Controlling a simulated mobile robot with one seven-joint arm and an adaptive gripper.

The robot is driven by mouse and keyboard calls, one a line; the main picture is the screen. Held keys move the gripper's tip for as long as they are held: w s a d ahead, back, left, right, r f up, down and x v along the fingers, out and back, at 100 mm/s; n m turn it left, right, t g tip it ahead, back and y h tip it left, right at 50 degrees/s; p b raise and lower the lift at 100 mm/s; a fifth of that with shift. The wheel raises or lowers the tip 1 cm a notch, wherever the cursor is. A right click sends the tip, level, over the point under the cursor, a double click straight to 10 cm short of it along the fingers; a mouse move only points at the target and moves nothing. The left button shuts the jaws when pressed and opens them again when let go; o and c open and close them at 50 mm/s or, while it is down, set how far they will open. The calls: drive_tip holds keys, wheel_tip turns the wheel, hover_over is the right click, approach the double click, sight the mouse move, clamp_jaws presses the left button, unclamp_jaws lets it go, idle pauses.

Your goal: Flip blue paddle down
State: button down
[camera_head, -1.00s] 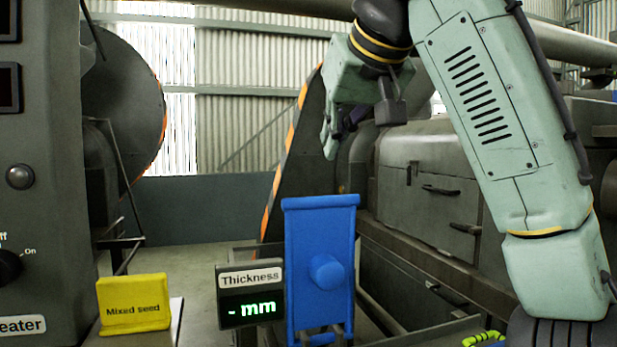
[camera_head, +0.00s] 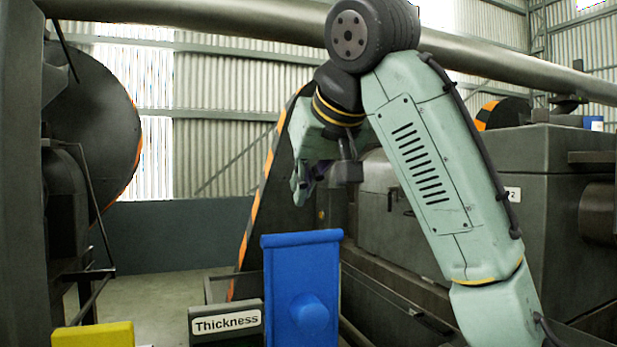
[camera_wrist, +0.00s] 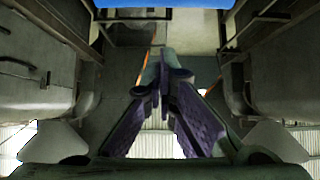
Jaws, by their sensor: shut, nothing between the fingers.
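The blue paddle (camera_head: 301,258) stands upright at the lower middle of the head view, with a round blue knob on its face. Its lower end is cut off by the frame. A blue strip also shows along the top edge of the wrist view (camera_wrist: 160,3); it looks like the paddle's edge. My gripper (camera_head: 300,192) hangs above the paddle's top edge in the head view, apart from it in the picture. In the wrist view its fingers (camera_wrist: 161,78) meet at their tips with nothing between them.
A dark "Thickness" display (camera_head: 226,323) stands left of the paddle, and a yellow sign (camera_head: 93,336) farther left. A dark belt guard (camera_head: 262,205) with an orange-striped edge rises behind. Grey machine housings (camera_head: 560,210) fill the right side. Floor shows at left.

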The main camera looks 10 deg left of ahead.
drive_tip(key=shift+w+a+f+p, duration=0.1)
drive_tip(key=shift+f+p, duration=0.25)
drive_tip(key=shift+f, duration=0.45)
drive_tip(key=shift+w+a+f+p, duration=0.15)
drive_tip(key=shift+f+p, duration=0.2)
drive_tip(key=shift+f, duration=0.5)
drive_tip(key=shift+w+a+f+p, duration=0.1)
drive_tip(key=shift+f+p, duration=0.25)
drive_tip(key=shift+f, duration=0.45)
drive_tip(key=shift+d, duration=0.1)
drive_tip(key=shift+f, duration=0.15)
